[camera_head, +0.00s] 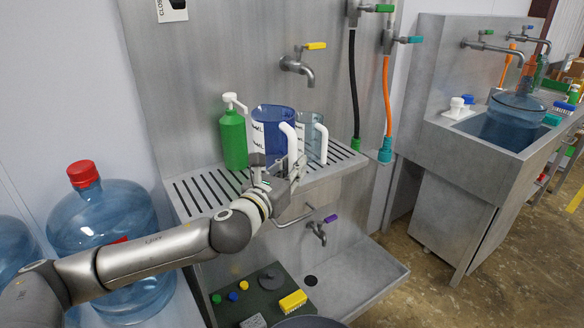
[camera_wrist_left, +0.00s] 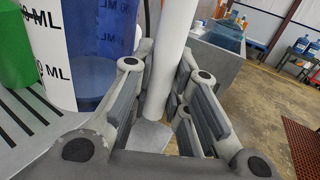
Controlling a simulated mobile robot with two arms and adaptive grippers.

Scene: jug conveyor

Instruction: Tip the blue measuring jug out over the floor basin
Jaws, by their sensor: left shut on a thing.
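The blue measuring jug (camera_head: 268,128) stands upright on the slatted drain shelf (camera_head: 196,194). It also shows in the left wrist view (camera_wrist_left: 92,50), with volume marks on its side. My left gripper (camera_head: 287,177) is at the front of the jug. Its fingers are shut on the jug's white handle (camera_wrist_left: 170,50), which stands between them in the wrist view. The floor basin (camera_head: 365,274) is a low grey steel tray below the shelf, with a dark drain hole. My right gripper is not in view.
A clear jug (camera_head: 312,130) with a white handle stands close right of the blue one. A green pump bottle (camera_head: 233,139) stands left. A yellow-handled tap (camera_head: 301,66) is above, a purple-handled tap (camera_head: 320,231) below. A large water bottle (camera_head: 110,225) is at left.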

